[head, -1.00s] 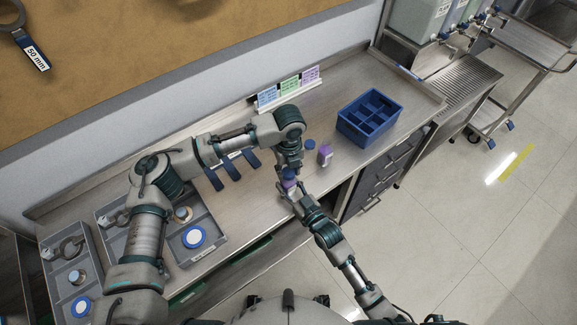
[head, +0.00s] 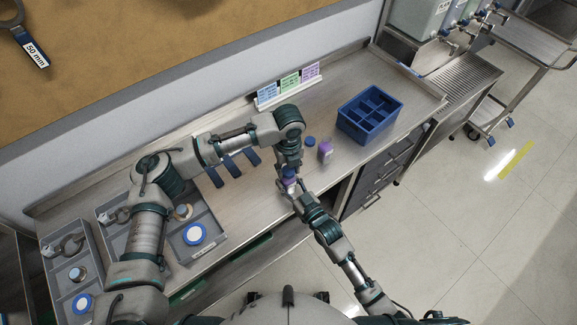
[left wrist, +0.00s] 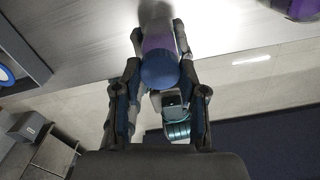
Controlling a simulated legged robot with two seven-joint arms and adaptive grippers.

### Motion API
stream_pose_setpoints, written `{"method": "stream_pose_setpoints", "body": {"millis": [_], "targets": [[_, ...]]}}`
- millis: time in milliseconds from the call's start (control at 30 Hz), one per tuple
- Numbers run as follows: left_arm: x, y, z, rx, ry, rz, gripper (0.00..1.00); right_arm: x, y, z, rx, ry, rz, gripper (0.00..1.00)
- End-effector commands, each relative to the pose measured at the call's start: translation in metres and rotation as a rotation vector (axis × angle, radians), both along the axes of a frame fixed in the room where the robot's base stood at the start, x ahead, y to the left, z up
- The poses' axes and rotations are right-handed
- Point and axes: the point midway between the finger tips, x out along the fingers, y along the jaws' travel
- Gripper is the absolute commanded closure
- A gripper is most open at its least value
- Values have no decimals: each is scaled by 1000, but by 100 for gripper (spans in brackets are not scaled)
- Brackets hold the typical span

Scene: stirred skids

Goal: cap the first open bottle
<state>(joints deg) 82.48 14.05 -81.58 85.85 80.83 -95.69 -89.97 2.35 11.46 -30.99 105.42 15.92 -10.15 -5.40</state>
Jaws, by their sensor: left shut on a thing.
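A blue cap (left wrist: 160,68) sits between the fingers of my left gripper (head: 288,172), which is shut on it; the cap also shows in the head view (head: 289,173). Directly below it is a bottle with purple on it (head: 289,185), purple in the left wrist view too (left wrist: 160,38). I cannot tell whether cap and bottle are fully seated. My right gripper (head: 294,192) has its fingers around this bottle, near the bench's front edge. A second purple bottle (head: 325,152) stands to the right on the bench, with another blue cap (head: 310,141) beside it.
A blue divided crate (head: 370,118) stands at the right of the bench (head: 270,205). Three coloured cards (head: 289,86) stand at the back. Several dark blue handled items lie left of the grippers. Grey trays (head: 205,252) with parts are at the left.

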Motion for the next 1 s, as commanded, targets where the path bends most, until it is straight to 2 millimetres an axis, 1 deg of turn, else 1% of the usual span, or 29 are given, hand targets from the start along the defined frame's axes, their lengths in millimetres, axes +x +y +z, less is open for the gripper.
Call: {"method": "stream_pose_setpoints", "body": {"millis": [167,267,367,600,700,833,1000], "targets": [[0,0,-2,-1,0,-3,72,0,0,-1,0,2,0,100],[0,0,-2,-1,1,-63,72,0,0,-1,0,2,0,100],[0,0,-2,-2,0,-239,72,0,0,-1,0,2,0,100],[1,1,-2,-2,0,-842,72,0,0,-1,0,2,0,100],[2,2,-2,-2,0,-1026,72,0,0,-1,0,2,0,100],[2,2,-2,-2,0,-1154,72,0,0,-1,-1,2,0,100],[2,2,-2,0,-1,-1181,72,-1,0,-1,-1,2,1,100]]}}
